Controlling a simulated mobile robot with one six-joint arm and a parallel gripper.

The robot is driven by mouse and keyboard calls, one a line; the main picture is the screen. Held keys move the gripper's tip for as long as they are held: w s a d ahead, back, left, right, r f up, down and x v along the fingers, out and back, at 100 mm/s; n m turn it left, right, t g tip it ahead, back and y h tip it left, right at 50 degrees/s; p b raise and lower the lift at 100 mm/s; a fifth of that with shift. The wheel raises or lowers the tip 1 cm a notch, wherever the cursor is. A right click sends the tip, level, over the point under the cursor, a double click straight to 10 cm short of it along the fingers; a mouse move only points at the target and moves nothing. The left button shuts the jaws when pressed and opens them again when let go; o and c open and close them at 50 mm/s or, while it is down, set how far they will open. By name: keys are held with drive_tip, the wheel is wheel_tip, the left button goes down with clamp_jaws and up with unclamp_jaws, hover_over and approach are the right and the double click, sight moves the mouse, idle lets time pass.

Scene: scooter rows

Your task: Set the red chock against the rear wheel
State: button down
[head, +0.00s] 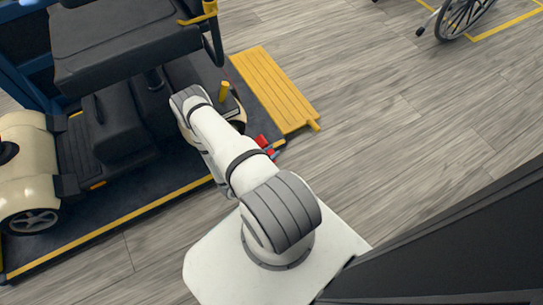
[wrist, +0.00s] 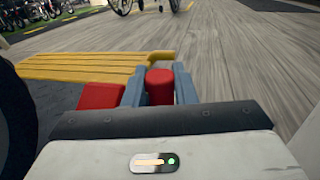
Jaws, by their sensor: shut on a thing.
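The red chock (wrist: 101,97) shows in the wrist view as a red block on the left and a round red grip (wrist: 159,86). My gripper (wrist: 159,78) is shut on the grip, one blue-grey finger on each side. In the head view a small part of the chock (head: 262,141) shows just past my arm, near the platform's corner. A dark rounded shape, likely the rear wheel (wrist: 14,115), fills the wrist view's left edge. A dark gap shows between it and the red block. In the head view my arm hides most of the scooter's rear wheel.
The cream and black scooter (head: 28,160) stands on a dark platform with a yellow edge (head: 130,226). A yellow slatted ramp (head: 272,88) lies beyond the chock. A wheelchair (head: 462,15) stands at the far right. The wooden floor right of the ramp is clear.

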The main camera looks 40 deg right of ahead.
sight(257, 140)
drive_tip(key=shift+w+d+f+b, duration=0.2)
drive_tip(key=shift+w+f+b, duration=0.45)
drive_tip(key=shift+w, duration=0.2)
drive_tip(key=shift+w+d+f+b, duration=0.2)
drive_tip(key=shift+w+f+b, duration=0.4)
drive_tip(key=shift+w, duration=0.25)
drive_tip(key=shift+w+d+f+b, duration=0.1)
drive_tip(key=shift+w+d+b, duration=0.2)
drive_tip(key=shift+w, duration=0.7)
drive_tip(key=shift+w+d+f+b, duration=0.15)
drive_tip(key=shift+w+b, duration=0.25)
drive_tip(key=shift+w, duration=0.55)
drive_tip(key=shift+w+d+r+b, duration=0.1)
drive_tip(key=shift+w+d+b, duration=0.25)
drive_tip(key=shift+w, duration=0.65)
drive_tip(key=shift+w+a+f, duration=0.1)
drive_tip(key=shift+a+f, duration=0.05)
drive_tip(key=shift+a, duration=0.2)
drive_tip(key=shift+f, duration=0.1)
drive_tip(key=shift+w+a, duration=0.2)
drive_tip(key=shift+a, duration=0.8)
drive_tip(key=c, duration=1.1)
unclamp_jaws()
drive_tip(key=shift+s+a+p, duration=0.1)
drive_tip(key=shift+a+p, duration=1.15)
drive_tip(key=shift+a, duration=2.65)
